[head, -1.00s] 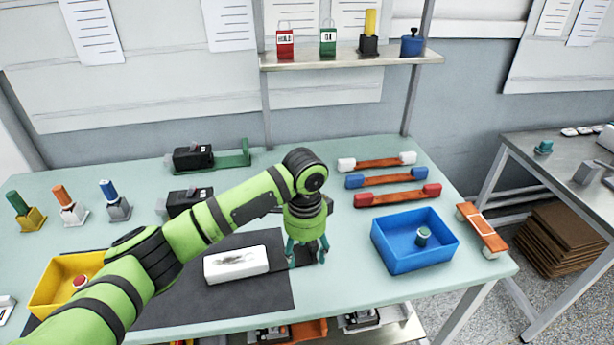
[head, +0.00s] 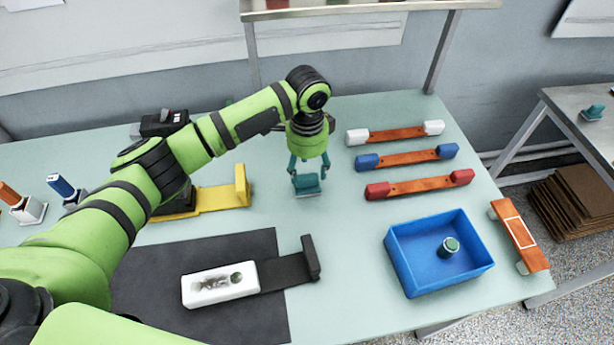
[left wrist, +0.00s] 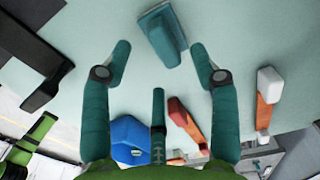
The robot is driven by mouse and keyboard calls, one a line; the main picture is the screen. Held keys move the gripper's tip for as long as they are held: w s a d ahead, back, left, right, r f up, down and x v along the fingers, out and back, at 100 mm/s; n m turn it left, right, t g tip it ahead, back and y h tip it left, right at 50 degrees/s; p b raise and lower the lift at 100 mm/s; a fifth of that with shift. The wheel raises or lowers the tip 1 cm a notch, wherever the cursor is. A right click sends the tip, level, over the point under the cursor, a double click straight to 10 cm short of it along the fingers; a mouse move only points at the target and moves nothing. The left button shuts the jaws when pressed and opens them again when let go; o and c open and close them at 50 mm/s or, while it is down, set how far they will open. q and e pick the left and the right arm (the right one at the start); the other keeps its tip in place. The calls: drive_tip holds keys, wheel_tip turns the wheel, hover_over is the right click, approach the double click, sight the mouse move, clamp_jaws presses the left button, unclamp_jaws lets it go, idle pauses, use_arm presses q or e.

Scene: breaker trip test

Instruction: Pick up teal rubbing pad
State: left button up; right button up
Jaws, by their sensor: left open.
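The teal rubbing pad (head: 308,184) stands on the pale green tabletop, just below my left gripper in the head view. In the left wrist view, the teal pad (left wrist: 163,33), a flat plate with a raised grip, lies just beyond the fingertips, roughly between them. My left gripper (head: 308,165) is open and empty; its teal fingers (left wrist: 160,55) are spread wide in the wrist view. The fingers look close to the pad, but I cannot tell whether they touch it. My right gripper is not in view.
Orange bars with coloured ends (head: 407,158) lie at the right. A yellow bracket (head: 222,197) stands to the left.

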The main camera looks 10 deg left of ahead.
sight(307, 178)
use_arm(q)
wheel_tip(307, 178, down, 4)
drive_tip(key=shift+r+p, duration=0.1)
drive_tip(key=shift+p, duration=0.55)
drive_tip(key=shift+f, duration=0.5)
clamp_jaws()
drive_tip(key=shift+w+r+b, duration=0.1)
drive_tip(key=shift+r+b, duration=0.2)
drive_tip(key=shift+r, duration=0.4)
wheel_tip(307, 178, up, 3)
drive_tip(key=shift+f+b, duration=0.1)
drive_tip(key=shift+b, duration=0.45)
drive_tip(key=s+d+r+b, duration=0.2)
drive_tip(key=s+d+r, duration=0.2)
drive_tip(key=d+r, duration=0.3)
drive_tip(key=d, duration=0.4)
drive_tip(key=shift+b, duration=0.4)
drive_tip(key=c, duration=0.7)
unclamp_jaws()
drive_tip(key=shift+w, duration=0.1)
drive_tip(key=c, duration=0.4)
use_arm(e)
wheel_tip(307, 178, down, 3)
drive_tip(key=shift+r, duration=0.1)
